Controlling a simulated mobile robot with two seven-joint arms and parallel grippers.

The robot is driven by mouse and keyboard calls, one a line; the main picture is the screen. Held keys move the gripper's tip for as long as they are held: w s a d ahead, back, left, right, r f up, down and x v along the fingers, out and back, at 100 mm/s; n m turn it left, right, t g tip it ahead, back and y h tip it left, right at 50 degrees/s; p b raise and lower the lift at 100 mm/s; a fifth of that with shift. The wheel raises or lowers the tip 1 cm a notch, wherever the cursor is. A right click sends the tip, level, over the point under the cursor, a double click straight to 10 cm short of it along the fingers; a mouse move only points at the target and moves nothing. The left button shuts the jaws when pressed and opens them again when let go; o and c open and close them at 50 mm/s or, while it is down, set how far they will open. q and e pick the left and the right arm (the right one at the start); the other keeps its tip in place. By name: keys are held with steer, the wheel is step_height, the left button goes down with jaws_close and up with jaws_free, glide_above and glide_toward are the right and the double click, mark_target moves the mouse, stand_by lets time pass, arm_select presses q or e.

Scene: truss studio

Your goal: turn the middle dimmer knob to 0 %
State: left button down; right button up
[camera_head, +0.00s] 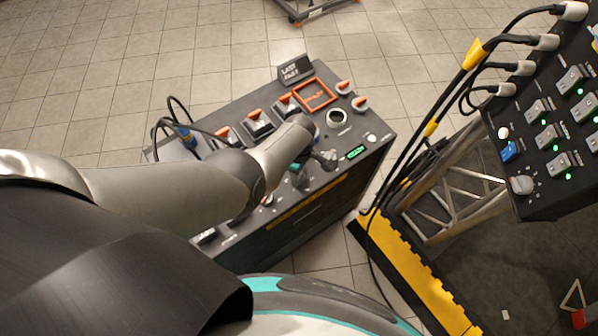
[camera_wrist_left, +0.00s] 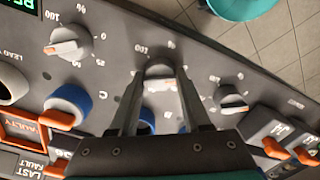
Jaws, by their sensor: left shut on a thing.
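The middle dimmer knob (camera_wrist_left: 159,71) is a grey knob on the dark console (camera_head: 325,208). In the left wrist view my left gripper (camera_wrist_left: 160,83) has one finger on each side of it and is shut on it. The knob's pointer is hidden, so its setting cannot be read; a 100 mark shows beside its dial. In the head view my left gripper (camera_head: 318,160) is over the console's front part and hides this knob. Similar dimmer knobs (camera_wrist_left: 68,41) and (camera_wrist_left: 233,98) sit on either side. My right gripper is not in view.
Blue-and-orange knobs (camera_wrist_left: 68,103) and orange-tipped levers (camera_head: 258,124) are close to the gripper. A second panel (camera_head: 545,140) with switches and hanging cables stands at the right. Tiled floor surrounds the console.

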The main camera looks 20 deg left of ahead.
arm_select(q)
steer(key=shift+n, duration=0.3)
stand_by(0.4)
steer(key=shift+c, duration=1.8)
jaws_free()
steer(key=shift+r, duration=0.15)
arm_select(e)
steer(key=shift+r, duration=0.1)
